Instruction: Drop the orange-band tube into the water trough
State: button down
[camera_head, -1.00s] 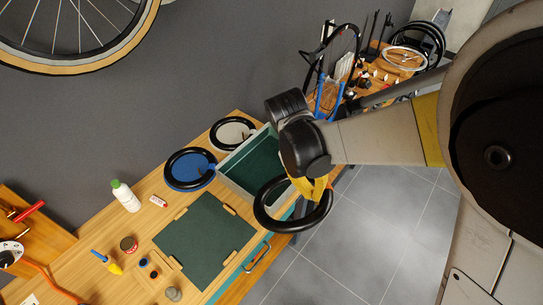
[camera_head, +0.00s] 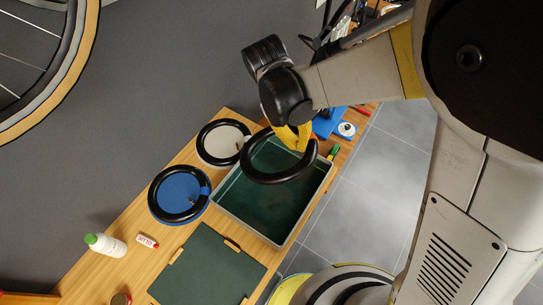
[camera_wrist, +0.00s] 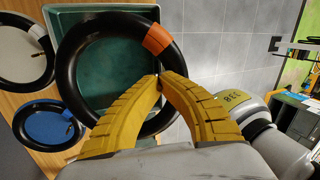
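The orange-band tube is a black ring (camera_head: 279,178) held by my gripper above the trough in the head view. In the wrist view its orange band (camera_wrist: 158,40) shows at the upper right of the ring. My gripper (camera_head: 294,136) has yellow fingers, and in the wrist view the fingertips (camera_wrist: 160,84) meet on the ring's near right side. The water trough (camera_head: 232,215) is a grey rectangular bin with dark green water, on the bench. The ring overlaps the trough's far part in the head view; its height above the rim is hard to tell.
A black tube with a blue band (camera_head: 205,190) lies on a blue disc left of the trough. Another tube on a white disc (camera_head: 222,143) lies behind it. A green mat (camera_head: 207,267), a white bottle (camera_head: 106,245) and a red-and-white tube (camera_head: 147,241) are on the bench.

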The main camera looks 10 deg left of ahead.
notch_tip(320, 180, down, 16)
jog(key=b, duration=1.2)
jog(key=shift+s+d+b, duration=0.2)
jog(key=shift+s+b, duration=0.15)
jog(key=c, duration=1.5)
grip_release()
jog(key=shift+r, duration=0.15)
jog(key=shift+c, duration=0.2)
jog(key=shift+r, duration=0.1)
jog(key=v, duration=1.2)
